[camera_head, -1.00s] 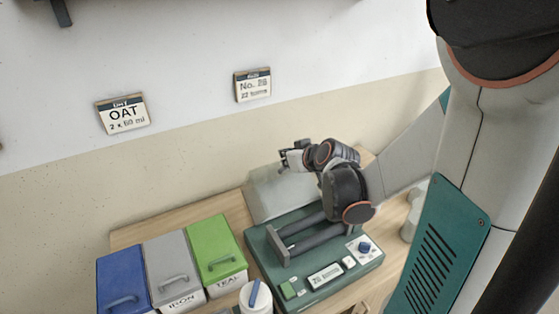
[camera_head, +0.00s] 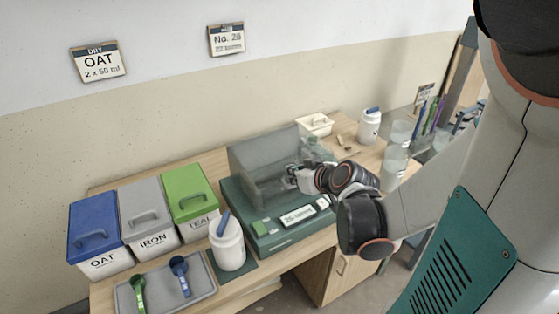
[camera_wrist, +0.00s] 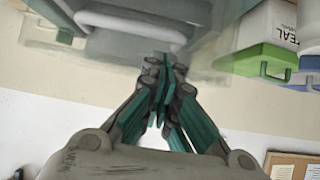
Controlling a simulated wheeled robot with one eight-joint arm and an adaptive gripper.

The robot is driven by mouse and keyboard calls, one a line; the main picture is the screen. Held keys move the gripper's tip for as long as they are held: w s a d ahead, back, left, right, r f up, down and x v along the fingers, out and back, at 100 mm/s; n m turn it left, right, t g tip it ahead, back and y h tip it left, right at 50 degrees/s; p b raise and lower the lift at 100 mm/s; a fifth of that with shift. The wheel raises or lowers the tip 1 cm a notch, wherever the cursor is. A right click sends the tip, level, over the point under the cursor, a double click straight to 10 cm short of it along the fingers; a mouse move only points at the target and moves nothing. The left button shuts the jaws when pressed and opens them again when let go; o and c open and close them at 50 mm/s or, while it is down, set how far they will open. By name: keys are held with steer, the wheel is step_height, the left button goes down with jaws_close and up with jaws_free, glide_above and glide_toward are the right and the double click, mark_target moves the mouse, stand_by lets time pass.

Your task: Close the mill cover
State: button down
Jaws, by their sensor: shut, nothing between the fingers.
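The mill has a dark green base (camera_head: 290,232) with a display and buttons on its front. Its grey see-through cover (camera_head: 262,150) stands over the rollers, which show only faintly through it; I cannot tell whether it is fully down. My gripper (camera_head: 293,176) is at the cover's right front side, close to or touching it. In the wrist view the shut, empty fingers (camera_wrist: 165,75) point at the see-through cover (camera_wrist: 210,65), with a pale rounded bar and green parts beyond it.
Blue, grey and green lidded bins (camera_head: 190,195) stand left of the mill. Another jar (camera_head: 369,126), clear beakers and a white box (camera_head: 314,124) stand at the right.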

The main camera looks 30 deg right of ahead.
steer(key=f, duration=0.1)
steer(key=s+f+b, duration=0.2)
steer(key=f, duration=0.1)
steer(key=shift+s+a, duration=0.1)
steer(key=shift+s, duration=0.05)
stand_by(0.4)
